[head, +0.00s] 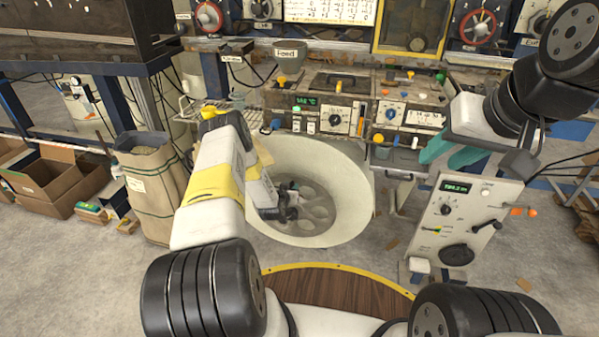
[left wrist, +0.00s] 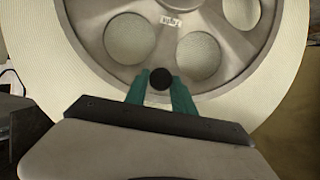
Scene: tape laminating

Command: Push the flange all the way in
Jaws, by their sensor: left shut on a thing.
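The flange (head: 318,207) is a grey metal disc with several round holes. It sits in the middle of a large cream roll (head: 352,196) in the head view. The left wrist view shows the flange (left wrist: 195,72) close up, with a small white label and the roll (left wrist: 285,98) around it. My left gripper (head: 287,207) is at the flange's left side. Its teal fingers (left wrist: 160,82) are shut on a round black knob (left wrist: 160,78) in front of the disc. How deep the flange sits is unclear. My right gripper (head: 440,148) is away to the right, its fingertips partly hidden.
A control bench (head: 345,100) with dials and small knobs stands behind the roll. A grey control box (head: 465,222) stands at right. A sack (head: 150,190) and cardboard boxes (head: 55,180) stand on the left. A wooden round surface (head: 335,290) with a yellow rim lies in front.

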